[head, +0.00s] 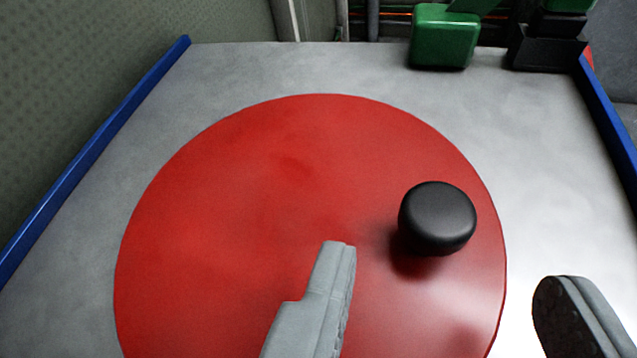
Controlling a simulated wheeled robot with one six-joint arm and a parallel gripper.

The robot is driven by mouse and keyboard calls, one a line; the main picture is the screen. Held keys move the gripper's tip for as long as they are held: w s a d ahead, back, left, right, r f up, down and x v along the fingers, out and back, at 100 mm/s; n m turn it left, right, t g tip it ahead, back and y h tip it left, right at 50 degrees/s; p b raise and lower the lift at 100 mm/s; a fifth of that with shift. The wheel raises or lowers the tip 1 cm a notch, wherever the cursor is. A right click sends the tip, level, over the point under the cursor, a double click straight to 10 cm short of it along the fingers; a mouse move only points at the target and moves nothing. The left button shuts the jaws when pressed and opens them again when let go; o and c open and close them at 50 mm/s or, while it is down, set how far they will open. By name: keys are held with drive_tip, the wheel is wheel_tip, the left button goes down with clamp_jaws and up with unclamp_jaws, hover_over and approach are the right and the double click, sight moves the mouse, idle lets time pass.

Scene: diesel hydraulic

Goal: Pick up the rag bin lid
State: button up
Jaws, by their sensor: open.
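The rag bin lid (240,200) is a large, flat red disc on a grey metal surface, filling the middle of the head view. A round black knob (437,217) stands up from it, right of its middle. My gripper (448,280) is open. Its left finger is over the red disc, left of and nearer than the knob. Its right finger is at the lower right, past the disc's right edge. The knob shows beyond the gap between the fingertips, and neither finger appears to touch it. The near edge of the lid is cut off by the frame.
The grey surface (270,68) has blue raised edges at left (95,150) and right (608,115). A green block-shaped object (443,38) and a black object (545,45) stand at the far right. The grey surface around the lid's far side is bare.

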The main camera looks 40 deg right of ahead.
sight(440, 227)
drive_tip(key=shift+x, duration=3.2)
drive_tip(key=shift+d+r, duration=0.1)
drive_tip(key=shift+r, duration=0.05)
clamp_jaws()
